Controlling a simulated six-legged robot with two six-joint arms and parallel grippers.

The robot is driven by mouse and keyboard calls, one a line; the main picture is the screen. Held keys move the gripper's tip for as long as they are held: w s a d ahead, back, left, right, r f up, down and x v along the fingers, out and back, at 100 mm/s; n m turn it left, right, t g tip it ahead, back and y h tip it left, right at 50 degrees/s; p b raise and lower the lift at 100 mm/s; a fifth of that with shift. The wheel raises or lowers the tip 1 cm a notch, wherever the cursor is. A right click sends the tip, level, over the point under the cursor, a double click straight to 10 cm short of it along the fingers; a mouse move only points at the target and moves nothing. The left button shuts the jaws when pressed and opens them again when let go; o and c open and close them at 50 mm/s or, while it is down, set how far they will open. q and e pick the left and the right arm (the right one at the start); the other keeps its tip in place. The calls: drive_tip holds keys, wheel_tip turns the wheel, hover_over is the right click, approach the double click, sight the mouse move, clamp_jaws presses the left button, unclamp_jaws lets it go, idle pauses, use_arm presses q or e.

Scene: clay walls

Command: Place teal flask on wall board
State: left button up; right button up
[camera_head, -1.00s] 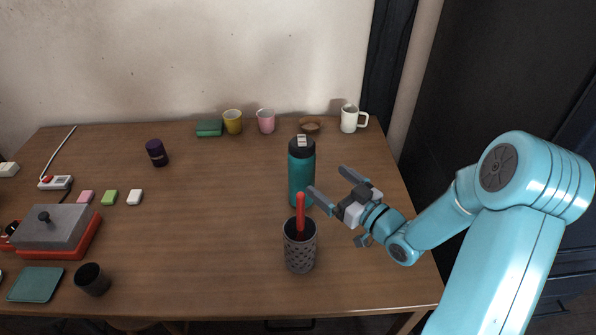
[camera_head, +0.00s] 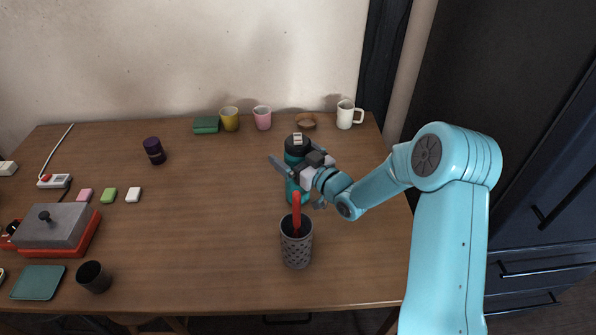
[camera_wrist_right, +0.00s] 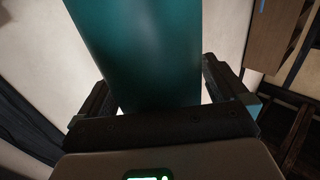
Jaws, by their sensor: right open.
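The teal flask (camera_head: 293,188) stands upright on the table, with a dark cap and a light loop on top. My right gripper (camera_head: 287,162) is at its upper part, with the jaws open around it; the gripper hides part of the flask in the head view. In the right wrist view the flask (camera_wrist_right: 140,50) fills the middle, between the two dark fingers. I see no wall board in these frames. My left gripper is not in view.
A grey perforated holder (camera_head: 296,250) with a red-handled item (camera_head: 297,212) stands just in front of the flask. Cups (camera_head: 262,118), a bowl (camera_head: 305,121) and a white mug (camera_head: 346,115) line the back edge. The table's middle left (camera_head: 200,230) is clear.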

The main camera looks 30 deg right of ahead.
drive_tip(key=shift+c, duration=0.3)
drive_tip(key=c, duration=1.5)
drive_tip(key=shift+r, duration=0.1)
drive_tip(key=shift+c, duration=1.2)
drive_tip(key=shift+r, duration=0.1)
